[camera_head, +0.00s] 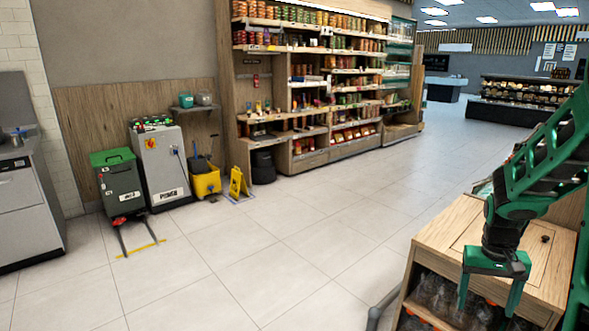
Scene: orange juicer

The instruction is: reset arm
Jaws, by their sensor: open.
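My gripper (488,297) is at the lower right of the head view, at the end of my green and black arm. It points down, and its two green fingers are apart with nothing between them. It hangs in front of a wooden cabinet (455,222), near the front edge of its top. Bottles (436,292) stand on the shelf under that top, partly hidden by my gripper. I cannot tell the exact gap between the fingers and the cabinet. No orange or juicer can be made out.
Stocked shelves (310,85) line the back wall. A green bin (117,182), a grey machine (160,165), a yellow mop bucket (206,183) and a yellow floor sign (238,184) stand at the left. A grey counter (25,210) is at the far left. The tiled floor (240,255) between is clear.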

